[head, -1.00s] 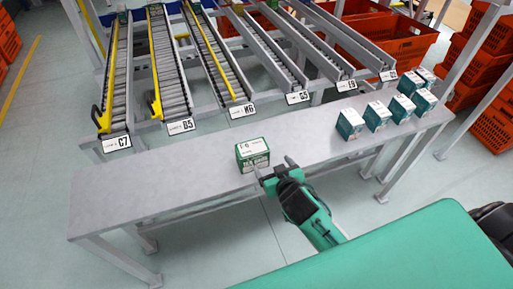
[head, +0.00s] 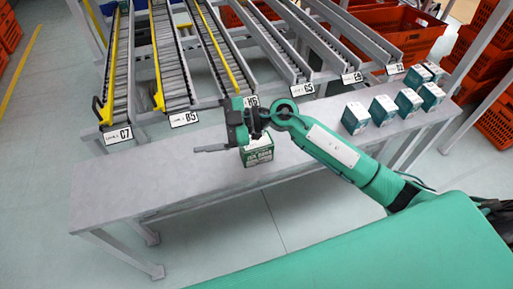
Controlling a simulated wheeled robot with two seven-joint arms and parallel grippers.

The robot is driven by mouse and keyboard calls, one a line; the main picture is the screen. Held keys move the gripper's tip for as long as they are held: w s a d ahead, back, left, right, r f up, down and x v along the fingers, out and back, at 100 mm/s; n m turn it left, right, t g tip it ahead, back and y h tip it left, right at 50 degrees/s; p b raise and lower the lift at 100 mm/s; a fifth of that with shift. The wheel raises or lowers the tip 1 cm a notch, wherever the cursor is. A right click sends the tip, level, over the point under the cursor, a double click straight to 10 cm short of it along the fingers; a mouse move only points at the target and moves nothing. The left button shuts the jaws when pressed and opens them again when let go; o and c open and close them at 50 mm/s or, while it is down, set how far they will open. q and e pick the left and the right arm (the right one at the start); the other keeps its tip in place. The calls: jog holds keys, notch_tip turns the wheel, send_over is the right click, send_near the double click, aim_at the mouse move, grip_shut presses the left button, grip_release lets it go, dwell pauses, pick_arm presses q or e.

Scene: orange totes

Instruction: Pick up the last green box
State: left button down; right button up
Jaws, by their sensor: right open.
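A green box (head: 259,155) with a white top stands alone on the grey table, near its middle. My right gripper (head: 230,140) is open, at the upper left of the box in the head view. The gripper and wrist hide part of the box's top and back. One finger points left over the bare tabletop, and nothing shows between the fingers. I cannot tell whether the gripper touches the box. My left gripper is not in view.
The grey table (head: 150,183) is clear to the left. Several green-and-white boxes (head: 383,110) stand at its right end. Roller lanes with labels such as C7 (head: 118,135) and B5 slope down behind it. Orange totes (head: 405,35) stand at the back right.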

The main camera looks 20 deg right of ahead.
jog(key=d+f+g+h, duration=0.3)
jog(key=f+h, duration=0.1)
jog(key=h, duration=0.1)
jog(key=m+h, duration=0.3)
jog(key=h, duration=0.6)
send_near(255, 146)
jog(key=shift+w+d+f, duration=0.15)
jog(key=shift+w+d, duration=0.35)
jog(key=shift+w+d+f, duration=0.2)
jog(key=shift+w+d, duration=0.25)
jog(key=p+x, duration=0.1)
jog(key=x, duration=0.7)
jog(key=shift+f, duration=0.15)
jog(key=p+x, duration=0.1)
jog(key=x, duration=0.1)
jog(key=p+x, duration=0.1)
jog(key=x, duration=0.1)
jog(key=shift+a, duration=0.35)
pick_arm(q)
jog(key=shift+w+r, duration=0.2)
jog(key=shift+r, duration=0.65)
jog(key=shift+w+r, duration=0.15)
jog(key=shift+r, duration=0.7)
pick_arm(e)
jog(key=shift+a+f, duration=0.1)
jog(key=shift+f, duration=0.5)
jog(key=shift+f, duration=0.2)
jog(key=c, duration=1.1)
